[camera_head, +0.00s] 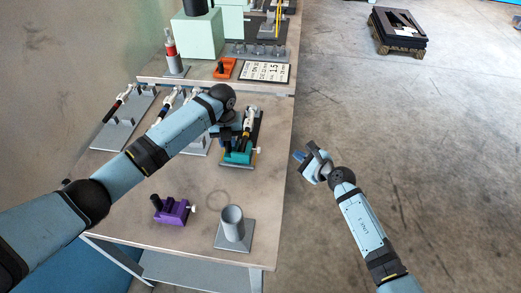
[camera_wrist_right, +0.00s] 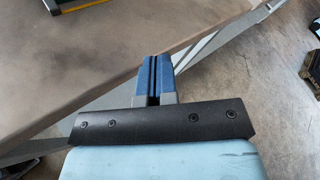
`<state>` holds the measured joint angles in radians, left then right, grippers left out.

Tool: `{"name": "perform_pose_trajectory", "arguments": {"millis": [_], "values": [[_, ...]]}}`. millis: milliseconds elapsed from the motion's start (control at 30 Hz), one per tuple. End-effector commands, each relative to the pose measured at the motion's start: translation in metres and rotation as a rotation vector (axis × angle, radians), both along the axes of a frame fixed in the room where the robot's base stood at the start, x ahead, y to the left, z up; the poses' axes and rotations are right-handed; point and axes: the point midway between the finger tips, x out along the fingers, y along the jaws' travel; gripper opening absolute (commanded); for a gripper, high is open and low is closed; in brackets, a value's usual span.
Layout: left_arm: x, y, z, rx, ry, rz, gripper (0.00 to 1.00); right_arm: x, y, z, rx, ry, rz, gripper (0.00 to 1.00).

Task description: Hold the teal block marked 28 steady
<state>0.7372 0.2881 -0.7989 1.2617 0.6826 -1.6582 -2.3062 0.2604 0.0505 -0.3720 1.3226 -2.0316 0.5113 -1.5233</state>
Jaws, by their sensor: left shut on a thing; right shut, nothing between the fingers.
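My left gripper (camera_head: 229,143) reaches over the table from the left and is shut on the teal block; the forearm and wrist partly hide the fingers and the contact. My right gripper (camera_head: 301,157) is off the table's right side, over the floor, shut and empty. Its blue fingers also show together in the right wrist view (camera_wrist_right: 156,76).
A purple block (camera_head: 171,210) and a grey cup on a square base (camera_head: 233,228) stand at the table's near end. Grey racks with tools (camera_head: 120,122) lie to the left. An orange block (camera_head: 225,68) and a label sign (camera_head: 265,71) stand farther back.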

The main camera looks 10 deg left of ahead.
Motion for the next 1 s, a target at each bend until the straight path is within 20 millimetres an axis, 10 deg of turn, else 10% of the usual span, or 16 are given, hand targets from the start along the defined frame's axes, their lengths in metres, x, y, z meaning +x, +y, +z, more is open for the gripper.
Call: {"name": "perform_pose_trajectory", "arguments": {"millis": [600, 1000], "values": [[0.0, 0.0, 0.0, -0.001, -0.001, 0.0, 0.0, 0.003, 0.075, 0.0, 0.001, 0.0, 0.001, 0.0], [0.0, 0.0, 0.0, -0.001, -0.001, 0.0, 0.0, 0.003, 0.085, 0.0, 0.001, 0.001, 0.0, 0.0]]}}
